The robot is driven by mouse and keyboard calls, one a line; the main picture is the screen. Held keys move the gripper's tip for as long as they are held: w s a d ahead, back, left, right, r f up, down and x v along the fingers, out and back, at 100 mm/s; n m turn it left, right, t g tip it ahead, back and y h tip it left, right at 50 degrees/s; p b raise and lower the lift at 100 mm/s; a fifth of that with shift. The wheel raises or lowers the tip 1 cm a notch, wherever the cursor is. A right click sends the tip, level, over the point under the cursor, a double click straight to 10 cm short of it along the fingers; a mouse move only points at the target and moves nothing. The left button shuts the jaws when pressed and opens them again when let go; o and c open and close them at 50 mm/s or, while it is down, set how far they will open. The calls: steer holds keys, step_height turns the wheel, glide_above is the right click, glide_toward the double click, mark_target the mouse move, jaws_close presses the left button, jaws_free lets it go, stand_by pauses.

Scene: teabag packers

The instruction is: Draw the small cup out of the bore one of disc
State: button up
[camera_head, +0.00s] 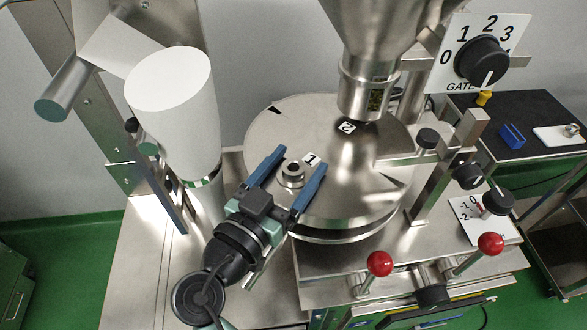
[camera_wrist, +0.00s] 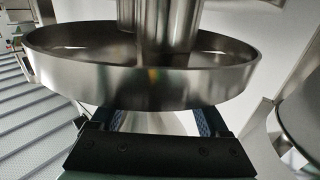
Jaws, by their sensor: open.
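The metal disc (camera_head: 345,190) lies flat in the middle of the head view, with a "1" label (camera_head: 312,159) and a "2" label (camera_head: 347,127) on it. The small cup (camera_head: 293,174) is a metal ring with a dark opening, sitting at the disc by the "1". My gripper (camera_head: 300,160) is open, its two blue fingers on either side of the cup with visible gaps. How deep the cup sits is hidden. In the wrist view, a shiny round metal wall (camera_wrist: 145,85) hides my fingertips; I cannot tell which part it is.
A metal hopper spout (camera_head: 365,85) hangs over the disc's far side. A white cylinder (camera_head: 175,115) stands to the left. Red-knobbed levers (camera_head: 380,263) are at the front right. A dial with numbers (camera_head: 483,60) is at the upper right.

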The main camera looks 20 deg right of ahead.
mark_target(294, 165)
jaws_close()
steer(key=shift+r, duration=0.1)
stand_by(0.3)
step_height(294, 165, up, 10)
steer(key=shift+f+b, duration=0.1)
steer(key=shift+b, duration=1)
